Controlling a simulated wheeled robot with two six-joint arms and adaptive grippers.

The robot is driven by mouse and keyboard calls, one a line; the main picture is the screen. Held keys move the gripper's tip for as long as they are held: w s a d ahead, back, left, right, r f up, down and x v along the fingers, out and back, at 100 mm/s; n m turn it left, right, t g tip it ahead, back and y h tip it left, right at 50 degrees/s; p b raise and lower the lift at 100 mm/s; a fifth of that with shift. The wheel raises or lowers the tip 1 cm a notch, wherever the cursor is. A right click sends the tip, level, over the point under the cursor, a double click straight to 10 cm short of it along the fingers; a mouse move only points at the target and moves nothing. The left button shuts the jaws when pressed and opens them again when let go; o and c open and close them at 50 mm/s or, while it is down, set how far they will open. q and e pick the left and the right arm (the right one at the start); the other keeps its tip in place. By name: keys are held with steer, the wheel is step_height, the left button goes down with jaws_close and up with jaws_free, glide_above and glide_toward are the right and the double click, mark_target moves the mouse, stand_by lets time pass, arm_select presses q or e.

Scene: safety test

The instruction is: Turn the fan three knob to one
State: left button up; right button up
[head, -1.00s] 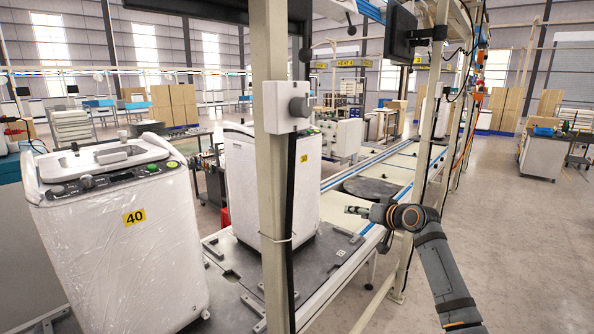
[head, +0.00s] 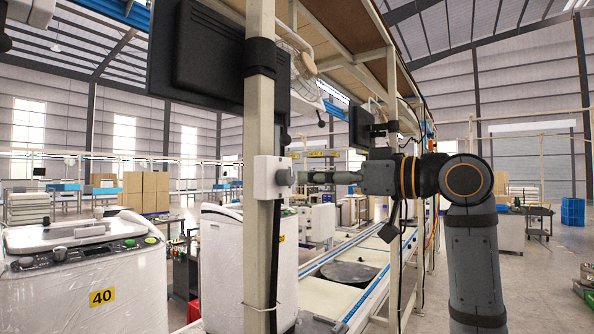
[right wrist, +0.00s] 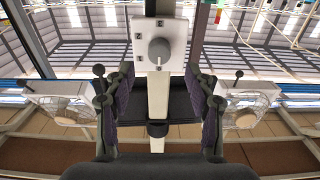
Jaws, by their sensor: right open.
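A white switch box (head: 264,180) with a grey round knob (head: 284,178) is fixed to a cream post. In the right wrist view the box (right wrist: 178,30) faces me and its knob (right wrist: 159,52) sits centred between the fingers. My left gripper is not in view.
A fan (head: 304,66) hangs behind the post, and a dark monitor (head: 200,55) is mounted above the box. White washing machines (head: 85,280) (head: 222,258) stand below on the line. A dark cable runs down the post.

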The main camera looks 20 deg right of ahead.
mark_target(292, 178)
steer(key=p+x, duration=0.1)
steer(key=x, duration=0.3)
steer(key=shift+w+a+r, duration=0.1)
steer(key=shift+w+a, duration=0.15)
steer(key=shift+a, duration=0.05)
steer(key=shift+w+a+p, duration=0.1)
steer(key=shift+w+p, duration=0.2)
steer(key=shift+w, duration=0.05)
steer(key=shift+s, duration=0.1)
steer(key=shift+c, duration=0.6)
jaws_close()
